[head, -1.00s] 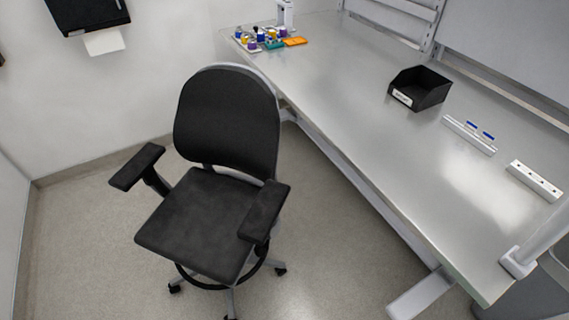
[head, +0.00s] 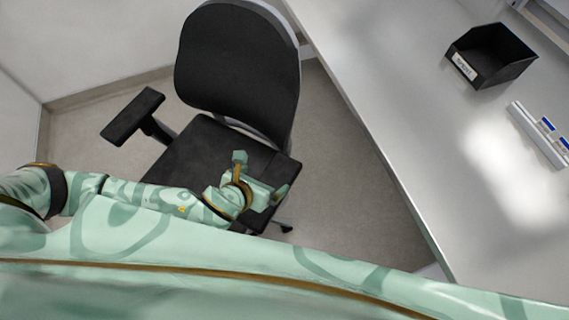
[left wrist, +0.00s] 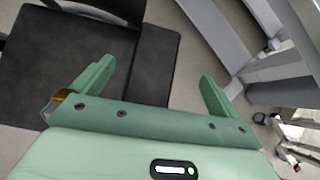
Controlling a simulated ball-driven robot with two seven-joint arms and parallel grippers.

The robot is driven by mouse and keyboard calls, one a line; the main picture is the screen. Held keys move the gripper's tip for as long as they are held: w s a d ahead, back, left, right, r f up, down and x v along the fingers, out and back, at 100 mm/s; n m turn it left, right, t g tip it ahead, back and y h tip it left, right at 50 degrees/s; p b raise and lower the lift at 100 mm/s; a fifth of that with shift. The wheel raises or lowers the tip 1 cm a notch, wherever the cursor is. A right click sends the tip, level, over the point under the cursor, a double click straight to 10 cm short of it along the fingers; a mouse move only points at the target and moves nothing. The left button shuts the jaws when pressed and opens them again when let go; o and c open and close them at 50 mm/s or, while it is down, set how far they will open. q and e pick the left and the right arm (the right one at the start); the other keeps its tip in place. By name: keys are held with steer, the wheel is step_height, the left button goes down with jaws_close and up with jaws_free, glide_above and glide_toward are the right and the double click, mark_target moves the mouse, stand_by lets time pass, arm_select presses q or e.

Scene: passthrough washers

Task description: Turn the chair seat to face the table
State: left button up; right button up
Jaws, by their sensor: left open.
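The black office chair has its backrest (head: 238,75) toward the back wall. Its seat (head: 195,145) opens toward me, with the table (head: 385,110) along its right side, so it does not face the table. One armrest (head: 133,116) stands out on the left. My left gripper (head: 262,175) is open over the right side of the seat, near the right armrest, which it partly hides. In the left wrist view dark chair parts (left wrist: 55,60) lie beyond the open fingers (left wrist: 155,85); I cannot tell whether they touch. My right gripper is out of view.
A black bin (head: 490,58) and a white strip with blue pieces (head: 540,135) stand on the table. Floor (head: 350,180) is free between chair and table. Grey metal legs (left wrist: 215,35) show in the left wrist view.

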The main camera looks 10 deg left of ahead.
mark_target(285, 165)
arm_select(q)
steer(key=shift+m, duration=0.3)
steer(key=b+x, duration=0.5)
steer(key=x, duration=1)
steer(key=shift+a+f+b, duration=0.1)
steer(key=shift+a+b, duration=0.05)
steer(key=shift+b, duration=0.25)
steer(key=shift+w+f, duration=0.4)
steer(key=shift+w, duration=0.15)
steer(key=c, duration=1.2)
steer(key=shift+w+d, duration=0.1)
steer(key=shift+d, duration=0.1)
